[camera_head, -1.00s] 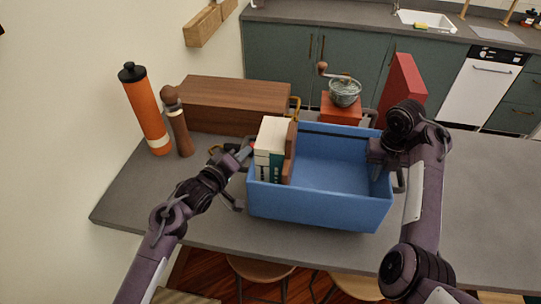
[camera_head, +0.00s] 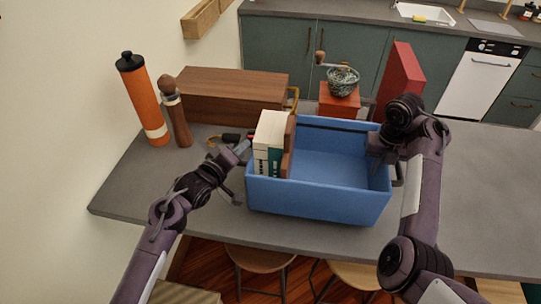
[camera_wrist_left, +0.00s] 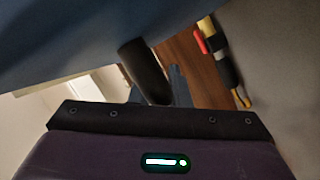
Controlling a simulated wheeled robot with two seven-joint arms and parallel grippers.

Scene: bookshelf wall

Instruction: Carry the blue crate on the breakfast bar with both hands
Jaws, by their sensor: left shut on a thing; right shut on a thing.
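The blue crate (camera_head: 318,202) is at the front edge of the grey breakfast bar (camera_head: 135,200). It looks level; I cannot tell whether its bottom touches the bar. Several books (camera_head: 268,150) stand upright at its left end beside a brown piece (camera_head: 289,148); the rest of the crate looks empty. My left gripper (camera_head: 241,168) is shut at the crate's left side. In the left wrist view the crate's blue wall (camera_wrist_left: 75,40) fills the upper left, beside a dark finger. My right gripper (camera_head: 388,162) is shut at the crate's right side, its fingertips partly hidden.
A wooden box (camera_head: 222,92), an orange bottle (camera_head: 143,100) and a brown mill (camera_head: 177,115) stand behind left. A grinder (camera_head: 342,85) and a red box (camera_head: 400,78) stand behind the crate. The bar's right part is clear. Stools (camera_head: 258,260) stand below the front.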

